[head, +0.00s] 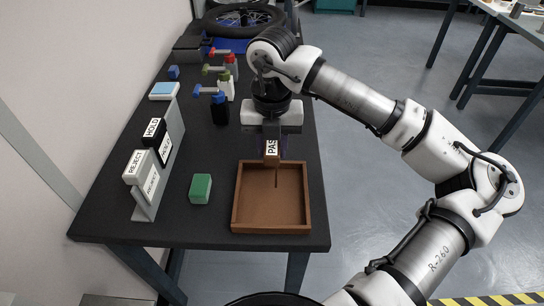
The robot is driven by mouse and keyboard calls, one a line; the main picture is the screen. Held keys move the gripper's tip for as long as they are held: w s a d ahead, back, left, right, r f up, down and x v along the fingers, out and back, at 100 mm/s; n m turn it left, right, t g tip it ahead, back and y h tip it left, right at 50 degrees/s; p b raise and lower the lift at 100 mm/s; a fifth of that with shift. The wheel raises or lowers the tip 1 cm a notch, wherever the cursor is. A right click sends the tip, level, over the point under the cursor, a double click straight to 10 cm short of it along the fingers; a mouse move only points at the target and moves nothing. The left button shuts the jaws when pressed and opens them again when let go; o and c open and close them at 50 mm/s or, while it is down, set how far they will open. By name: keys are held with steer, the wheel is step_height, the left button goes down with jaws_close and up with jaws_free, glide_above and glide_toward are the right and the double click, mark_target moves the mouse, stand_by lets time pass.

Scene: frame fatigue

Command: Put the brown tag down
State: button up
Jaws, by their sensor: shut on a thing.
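My gripper (270,138) is shut on the brown tag (271,160), which has a white label; the letters "PAS" show on it. The gripper points down and holds the tag above the back part of a brown tray (236,205) near the front of the dark table. A thin dark line shows on the tray floor below the tag; I cannot tell whether it is a shadow. The gripper's fingers partly hide the tag.
Left of the tray, a green block (200,188) lies on the table (185,220). A grey rack (174,128) holds tags marked REJECT (134,167) and HOLD (153,132). Behind stand small clamp-like items with blue, green and red parts (222,95), and a wheel (240,18).

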steer(key=shift+f, duration=2)
steer(key=shift+f, duration=0.15)
steer(key=o, duration=1.1)
step_height(320, 180, up, 12)
steer(key=shift+r+b, duration=0.2)
steer(key=shift+b, duration=0.2)
